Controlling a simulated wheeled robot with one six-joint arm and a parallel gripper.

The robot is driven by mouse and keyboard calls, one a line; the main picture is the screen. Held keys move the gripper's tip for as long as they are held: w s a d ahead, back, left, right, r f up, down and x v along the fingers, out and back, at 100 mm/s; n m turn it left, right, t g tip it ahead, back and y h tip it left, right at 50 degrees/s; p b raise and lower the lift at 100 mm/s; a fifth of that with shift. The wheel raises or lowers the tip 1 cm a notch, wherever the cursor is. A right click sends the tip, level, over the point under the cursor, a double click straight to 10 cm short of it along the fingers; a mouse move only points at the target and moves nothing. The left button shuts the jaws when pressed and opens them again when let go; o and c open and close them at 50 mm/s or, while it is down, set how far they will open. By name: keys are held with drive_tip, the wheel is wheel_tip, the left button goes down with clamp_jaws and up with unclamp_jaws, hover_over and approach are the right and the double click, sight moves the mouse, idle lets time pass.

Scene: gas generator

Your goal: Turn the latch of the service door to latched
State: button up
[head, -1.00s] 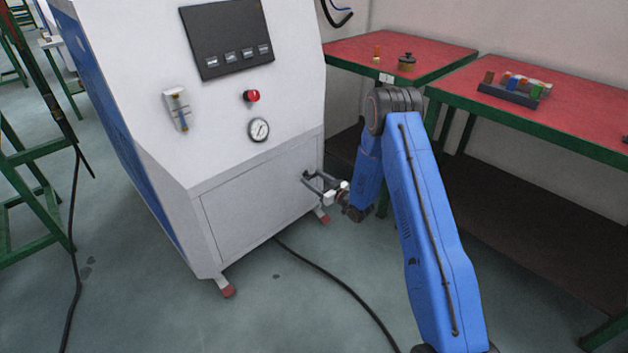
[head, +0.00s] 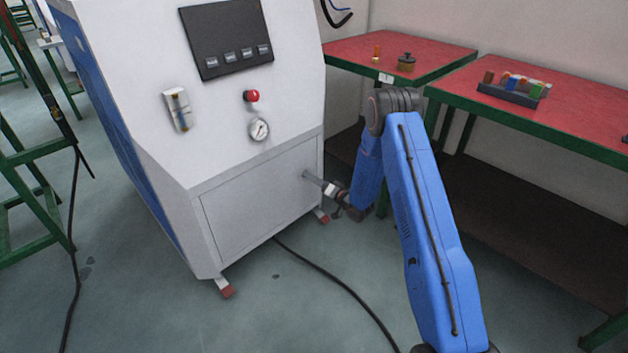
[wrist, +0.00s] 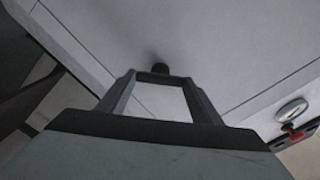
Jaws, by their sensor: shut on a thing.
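The service door (head: 255,212) is the light grey lower panel on the front of the white cabinet; it looks flush with the frame. It also shows in the wrist view (wrist: 225,45) as a pale surface. My gripper (head: 314,180) reaches the door's right edge from the right. In the wrist view, my gripper (wrist: 160,77) has its fingers closed in on the latch (wrist: 160,68), a small dark piece standing out from the door. The fingers are shut on it. Most of the latch is hidden by the fingers, so I cannot tell which way it is turned.
Red-topped tables (head: 400,45) stand behind and right of my arm. A black cable (head: 335,285) crosses the floor before the cabinet.

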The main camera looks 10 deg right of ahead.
drive_tip(key=shift+d+f+m, duration=0.1)
drive_tip(key=shift+f+m, duration=0.05)
drive_tip(key=shift+m, duration=4.15)
drive_tip(key=o, duration=1.5)
drive_tip(key=v, duration=1.7)
drive_tip(key=shift+s+d, duration=0.1)
drive_tip(key=shift+d, duration=0.05)
